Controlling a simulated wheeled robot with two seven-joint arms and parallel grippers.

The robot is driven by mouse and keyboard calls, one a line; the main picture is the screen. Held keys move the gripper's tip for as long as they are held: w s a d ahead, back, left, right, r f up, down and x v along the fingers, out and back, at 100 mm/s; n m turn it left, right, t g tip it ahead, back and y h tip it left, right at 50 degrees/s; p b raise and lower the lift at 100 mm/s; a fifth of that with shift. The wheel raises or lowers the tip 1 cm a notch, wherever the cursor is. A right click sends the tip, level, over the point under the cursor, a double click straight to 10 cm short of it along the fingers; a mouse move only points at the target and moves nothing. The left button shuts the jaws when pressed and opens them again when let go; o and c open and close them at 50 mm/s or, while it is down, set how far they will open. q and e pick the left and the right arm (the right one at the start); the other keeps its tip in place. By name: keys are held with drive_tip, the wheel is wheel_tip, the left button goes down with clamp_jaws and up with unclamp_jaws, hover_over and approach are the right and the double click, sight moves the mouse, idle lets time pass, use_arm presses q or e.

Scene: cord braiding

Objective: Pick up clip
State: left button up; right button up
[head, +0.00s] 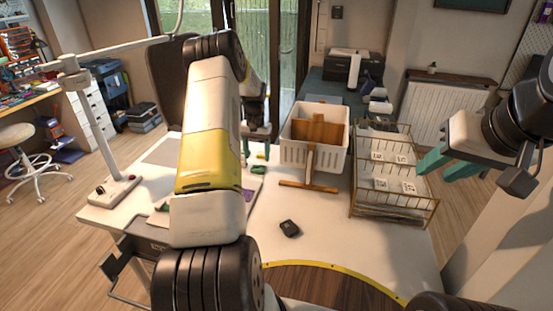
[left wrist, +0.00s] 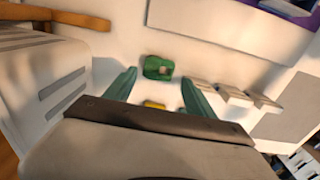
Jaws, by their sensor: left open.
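A small green clip (left wrist: 158,67) lies on the white table in the left wrist view, just beyond and between my fingertips. A green piece (head: 258,169) by my left gripper in the head view appears to be the same clip. My left gripper (head: 257,151) is partly hidden behind my own arm. Its two teal fingers are spread and empty in the left wrist view (left wrist: 159,80). A small yellow piece (left wrist: 154,104) lies between the fingers, partly covered by the gripper body. My right gripper (head: 447,163) is at the right, apart from the table's objects, with its teal fingers spread.
A white basket (head: 297,150) with brown wooden pieces stands right of my left gripper. A wooden T-shaped piece (head: 308,186) leans at its front. A wire rack (head: 395,207) with white cards stands further right. A small black object (head: 289,228) lies on otherwise clear table front.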

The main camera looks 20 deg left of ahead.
sight(258, 168)
use_arm(q)
drive_tip(key=f, duration=0.6)
drive_tip(key=shift+w, duration=0.25)
drive_tip(key=c, duration=1.1)
drive_tip(key=shift+r, duration=0.1)
